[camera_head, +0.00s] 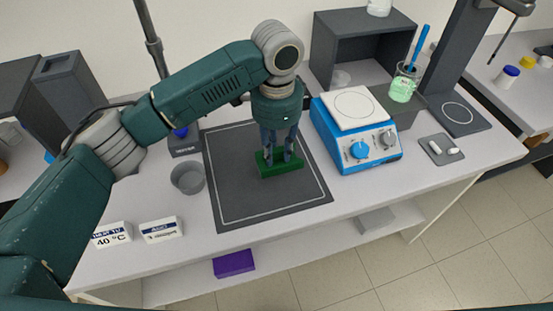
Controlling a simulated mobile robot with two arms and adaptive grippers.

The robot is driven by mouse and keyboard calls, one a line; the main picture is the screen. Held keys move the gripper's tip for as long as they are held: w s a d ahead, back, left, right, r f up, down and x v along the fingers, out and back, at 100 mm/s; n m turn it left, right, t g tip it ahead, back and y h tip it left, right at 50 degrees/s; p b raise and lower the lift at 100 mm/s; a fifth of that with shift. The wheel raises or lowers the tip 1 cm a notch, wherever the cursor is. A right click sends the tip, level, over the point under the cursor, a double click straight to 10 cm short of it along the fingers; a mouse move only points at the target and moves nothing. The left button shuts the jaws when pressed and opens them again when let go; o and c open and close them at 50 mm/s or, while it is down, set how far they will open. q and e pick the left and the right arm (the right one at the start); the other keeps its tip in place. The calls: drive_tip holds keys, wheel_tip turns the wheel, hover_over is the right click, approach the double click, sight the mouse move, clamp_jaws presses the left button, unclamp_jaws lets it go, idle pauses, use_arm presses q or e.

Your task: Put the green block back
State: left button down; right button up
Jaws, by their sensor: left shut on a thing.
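The green block (281,168) is a flat, bar-like piece over the dark square mat (240,197) with a light outline. My left gripper (280,156) points down with its fingers at the block and is shut on it. I cannot tell whether the block touches the mat or hangs just above it. My right gripper is not in view.
A blue hotplate stirrer (356,130) stands right of the mat. A grey cup (188,178) stands at its left. Two small signs (161,229) stand at the front left. A beaker of green liquid (402,87) is behind. A purple block (234,263) lies on the lower shelf.

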sight(277, 159)
use_arm(q)
wheel_tip(277, 159, down, 3)
drive_tip(key=shift+f+p, duration=0.2)
drive_tip(key=shift+p, duration=0.15)
drive_tip(key=shift+f, duration=0.55)
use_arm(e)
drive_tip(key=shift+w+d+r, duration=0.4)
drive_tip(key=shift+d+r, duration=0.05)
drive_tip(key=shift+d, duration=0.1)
use_arm(q)
drive_tip(key=c, duration=1.4)
unclamp_jaws()
drive_tip(key=shift+f, duration=0.15)
drive_tip(key=shift+r, duration=0.45)
wheel_tip(277, 159, up, 12)
drive_tip(key=b, duration=0.2)
drive_tip(key=shift+f+b, duration=0.25)
drive_tip(key=shift+b, duration=0.1)
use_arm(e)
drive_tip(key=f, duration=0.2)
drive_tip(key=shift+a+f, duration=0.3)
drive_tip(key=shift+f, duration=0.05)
